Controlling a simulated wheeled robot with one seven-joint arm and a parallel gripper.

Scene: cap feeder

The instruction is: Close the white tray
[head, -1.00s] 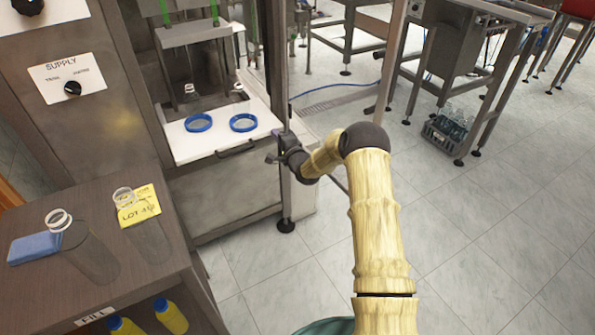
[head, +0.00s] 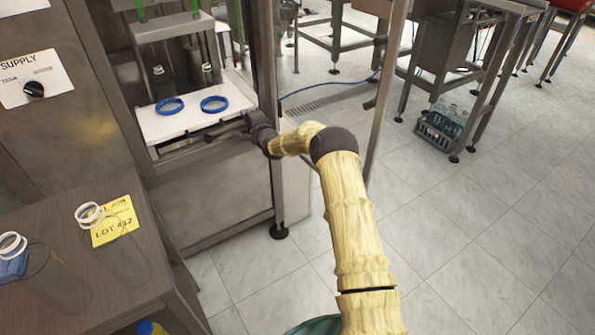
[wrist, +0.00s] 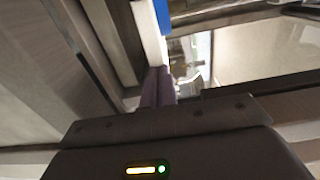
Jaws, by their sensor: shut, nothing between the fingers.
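The white tray (head: 190,123) juts from the machine at the upper left of the head view. Two blue rings lie on it, a left one (head: 170,106) and a right one (head: 214,104). A dark handle bar (head: 196,137) runs along its front. My gripper (head: 247,122) is at the tray's front right corner. In the wrist view my gripper (wrist: 158,74) is shut and empty, its fingertips close to the tray's white edge (wrist: 147,30). I cannot tell whether they touch it.
A machine post (head: 264,60) stands just right of the tray. A wooden cabinet (head: 150,265) with clear bottles and a yellow note (head: 115,222) is at the lower left. A bottle crate (head: 441,128) sits on the floor at right. The floor between is clear.

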